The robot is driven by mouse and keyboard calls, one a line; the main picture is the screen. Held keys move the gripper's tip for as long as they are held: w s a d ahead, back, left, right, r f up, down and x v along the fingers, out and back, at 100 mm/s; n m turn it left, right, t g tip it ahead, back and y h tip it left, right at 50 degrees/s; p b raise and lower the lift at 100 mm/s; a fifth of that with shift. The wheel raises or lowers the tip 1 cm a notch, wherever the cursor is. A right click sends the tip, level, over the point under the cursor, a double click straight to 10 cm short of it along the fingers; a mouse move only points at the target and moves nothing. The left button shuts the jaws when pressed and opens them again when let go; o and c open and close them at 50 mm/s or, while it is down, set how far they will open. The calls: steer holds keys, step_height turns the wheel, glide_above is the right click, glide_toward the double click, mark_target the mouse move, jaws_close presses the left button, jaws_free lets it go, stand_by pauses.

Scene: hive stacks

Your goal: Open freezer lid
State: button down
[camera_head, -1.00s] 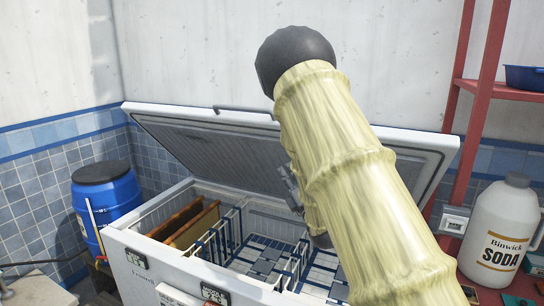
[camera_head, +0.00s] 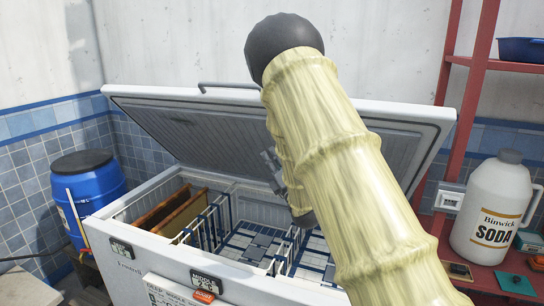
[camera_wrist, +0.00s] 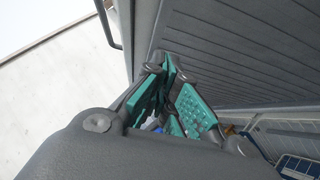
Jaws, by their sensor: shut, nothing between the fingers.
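The white chest freezer (camera_head: 150,262) stands in front of me. Its lid (camera_head: 200,130) is raised at a slant, grey ribbed underside facing me, so the inside is open to view. A grey bar handle (camera_head: 232,85) is on the lid's upper edge. My gripper (camera_head: 270,165), partly hidden by my arm, is below the lid's underside. In the wrist view the green-padded fingers (camera_wrist: 172,72) are together at the tips with nothing held, close to the lid's ribbed underside (camera_wrist: 240,50). I cannot tell whether they touch it. The handle also shows in the wrist view (camera_wrist: 107,22).
Wooden frames (camera_head: 170,211) and wire baskets (camera_head: 250,240) are inside the freezer. A blue barrel (camera_head: 88,190) stands to its left. A red shelf (camera_head: 500,66) and a white soda jug (camera_head: 492,210) are on the right. The wall is behind the lid.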

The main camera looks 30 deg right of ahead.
steer(key=p, duration=0.3)
glide_toward(257, 122)
steer(key=w+a, duration=0.2)
steer(key=shift+w+d+r+p, duration=0.75)
steer(key=shift+w+d+r, duration=0.15)
steer(key=shift+d+r, duration=0.15)
steer(key=w+d+r+m, duration=0.1)
steer(key=w+d+r, duration=0.1)
steer(key=w+d+r+g+p, duration=0.1)
steer(key=d+r, duration=0.1)
steer(key=r, duration=0.1)
steer(key=w+d+r+m+h+p, duration=0.1)
steer(key=w+d+r, duration=0.1)
steer(key=d, duration=0.1)
steer(key=shift+w+r+m, duration=0.3)
steer(key=shift+r, duration=0.1)
steer(key=w+d+r+m+g+h+p, duration=0.1)
steer(key=w+d+r+m+g, duration=0.1)
steer(key=w+d+r, duration=0.3)
steer(key=w+d, duration=0.1)
steer(key=d, duration=0.2)
steer(key=shift+w+d+r+p, duration=0.25)
steer(key=shift+w+d+p, duration=0.05)
steer(key=shift+p, duration=0.1)
